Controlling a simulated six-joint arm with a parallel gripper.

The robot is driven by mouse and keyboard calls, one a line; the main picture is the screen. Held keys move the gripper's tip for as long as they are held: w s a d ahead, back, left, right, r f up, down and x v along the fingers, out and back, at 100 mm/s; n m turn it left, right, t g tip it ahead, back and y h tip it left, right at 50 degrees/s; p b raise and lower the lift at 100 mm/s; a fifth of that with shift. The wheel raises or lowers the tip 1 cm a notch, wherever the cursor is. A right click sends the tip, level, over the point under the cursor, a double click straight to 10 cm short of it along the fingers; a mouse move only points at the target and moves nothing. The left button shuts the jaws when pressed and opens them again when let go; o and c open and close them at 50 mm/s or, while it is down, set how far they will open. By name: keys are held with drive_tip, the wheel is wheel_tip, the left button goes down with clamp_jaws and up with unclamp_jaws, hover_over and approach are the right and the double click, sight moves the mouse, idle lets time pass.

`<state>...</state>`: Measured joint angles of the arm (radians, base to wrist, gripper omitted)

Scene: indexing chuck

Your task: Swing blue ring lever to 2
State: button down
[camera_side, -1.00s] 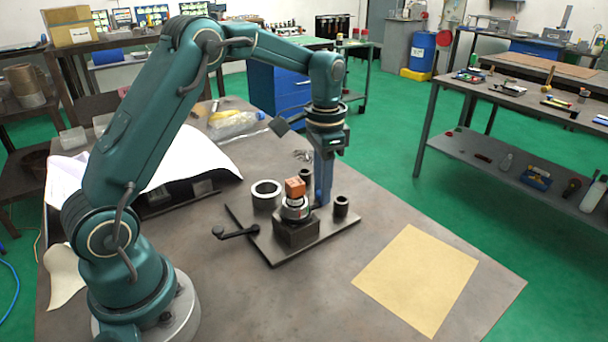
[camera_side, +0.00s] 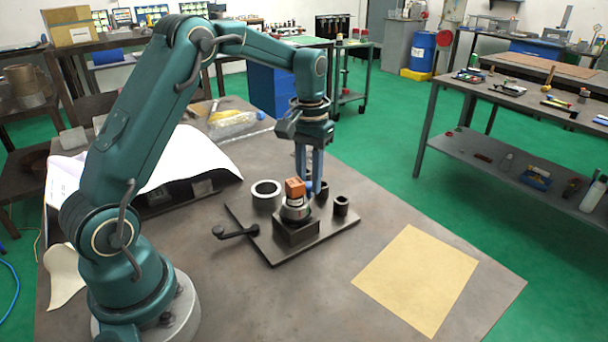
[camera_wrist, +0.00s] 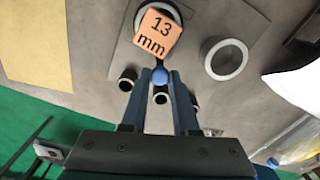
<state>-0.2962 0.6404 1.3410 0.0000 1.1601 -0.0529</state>
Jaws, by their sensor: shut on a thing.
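The blue knob of the ring lever (camera_wrist: 160,76) shows in the wrist view between my fingertips. My gripper (camera_wrist: 161,75) is shut on it, pointing down. In the side view my gripper (camera_side: 309,187) stands behind and just right of the chuck (camera_side: 296,227). An orange block (camera_side: 295,187) sits on top of the chuck. The lever's arm is mostly hidden by the block and fingers. I cannot read any position numbers on the ring.
A black crank handle (camera_side: 237,232) sticks out left of the chuck. A pale hollow ring (camera_side: 265,194) stands behind it, and dark cups (camera_side: 341,206) stand close to my fingers. A tan sheet (camera_side: 418,281) lies flat at the right, with clear table around it.

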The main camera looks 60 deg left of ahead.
sight(309, 184)
idle(0.4)
drive_tip(key=c, duration=0.7)
unclamp_jaws()
drive_tip(key=shift+o, duration=0.2)
drive_tip(key=shift+r, duration=2.6)
